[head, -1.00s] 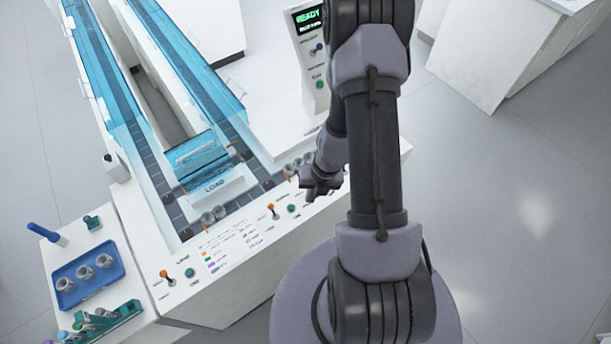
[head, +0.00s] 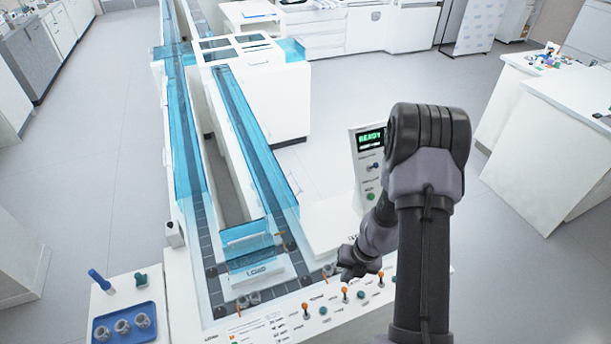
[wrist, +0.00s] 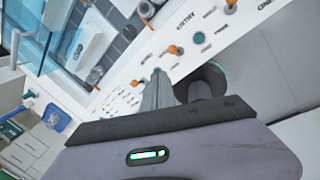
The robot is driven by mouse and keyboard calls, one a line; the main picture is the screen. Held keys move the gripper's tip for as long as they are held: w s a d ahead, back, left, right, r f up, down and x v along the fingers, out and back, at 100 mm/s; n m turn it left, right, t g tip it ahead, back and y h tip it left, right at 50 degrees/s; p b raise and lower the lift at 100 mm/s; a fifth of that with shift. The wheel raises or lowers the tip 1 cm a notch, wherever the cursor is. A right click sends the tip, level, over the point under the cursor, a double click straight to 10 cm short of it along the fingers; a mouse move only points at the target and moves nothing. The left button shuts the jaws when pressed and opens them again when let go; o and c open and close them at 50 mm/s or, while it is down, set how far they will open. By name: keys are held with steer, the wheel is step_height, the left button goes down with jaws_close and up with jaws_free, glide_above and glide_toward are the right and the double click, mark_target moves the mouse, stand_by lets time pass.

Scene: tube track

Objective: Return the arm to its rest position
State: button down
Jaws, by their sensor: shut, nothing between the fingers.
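My gripper (head: 358,268) is dark and hangs in front of the white track console, above its control panel (head: 330,308). In the wrist view the gripper's fingers (wrist: 157,85) are close together with nothing between them. The arm's upper links rise at the right of the head view, bent at a large dark joint. The gripper holds nothing and appears apart from the panel, though the exact gap cannot be judged.
The panel carries several orange-tipped switches (head: 345,293) and green buttons. A blue tray (head: 125,322) with metallic pucks stands at lower left. A blue-covered track (head: 185,140) runs back. A pillar with a green READY display (head: 370,139) stands beside the arm.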

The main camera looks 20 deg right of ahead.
steer(key=w+a+r+n+t+b, duration=0.1)
steer(key=w+a+r+n+b, duration=0.1)
steer(key=a+r+n+b, duration=0.3)
steer(key=w+a+r+n+t+b, duration=0.1)
steer(key=w+a+r+n+b, duration=0.2)
steer(key=r+n, duration=0.45)
steer(key=s+a+r+n+t+b, duration=0.1)
steer(key=s+a+r+n+b, duration=0.5)
steer(key=n, duration=0.5)
steer(key=s+a+r+n+t+b, duration=0.1)
steer(key=s+a+n+b, duration=0.2)
steer(key=s+n, duration=0.9)
steer(key=n+b, duration=0.2)
steer(key=b, duration=0.1)
steer(key=shift+r+t, duration=0.3)
steer(key=shift+a, duration=0.1)
